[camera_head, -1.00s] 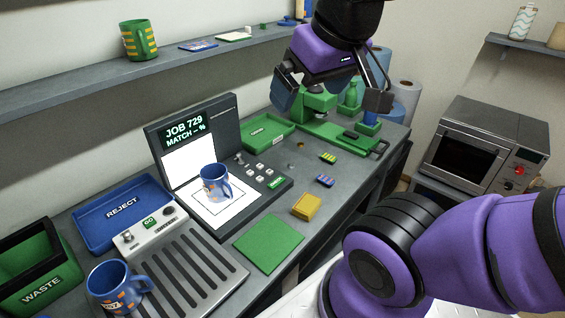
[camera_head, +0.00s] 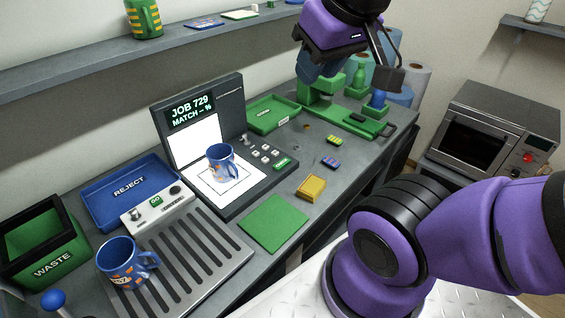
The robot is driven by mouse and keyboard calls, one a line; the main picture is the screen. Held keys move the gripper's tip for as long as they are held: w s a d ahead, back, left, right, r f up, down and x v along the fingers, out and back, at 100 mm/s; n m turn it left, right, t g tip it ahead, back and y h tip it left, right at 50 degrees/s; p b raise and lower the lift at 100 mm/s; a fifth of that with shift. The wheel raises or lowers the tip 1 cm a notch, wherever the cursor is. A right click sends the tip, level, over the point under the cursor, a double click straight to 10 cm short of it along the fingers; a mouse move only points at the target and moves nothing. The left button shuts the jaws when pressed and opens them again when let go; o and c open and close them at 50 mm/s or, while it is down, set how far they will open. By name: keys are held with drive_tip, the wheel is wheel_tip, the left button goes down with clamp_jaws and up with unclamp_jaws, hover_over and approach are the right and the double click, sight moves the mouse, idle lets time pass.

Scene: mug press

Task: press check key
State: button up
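The dark check station has a screen (camera_head: 190,110) reading "JOB 729 MATCH – %". A blue patterned mug (camera_head: 220,163) stands upright on its lit white pad (camera_head: 237,194). To the right of the pad are several small pale keys (camera_head: 266,154) and one green key (camera_head: 283,163), whose label is too small to read. My gripper (camera_head: 349,78) hangs above the back of the bench near the green press, up and right of the keys. Its fingers are apart, with nothing visible between them, and it touches no key.
A second blue mug (camera_head: 118,262) stands on the slatted tray (camera_head: 205,262) at front left. A blue reject tray (camera_head: 128,190), green waste bin (camera_head: 45,240), green mat (camera_head: 272,222) and yellow block (camera_head: 312,188) lie around. The green press (camera_head: 322,88) stands near my gripper. A shelf (camera_head: 95,68) runs above.

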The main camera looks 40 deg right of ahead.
clamp_jaws()
idle(1.3)
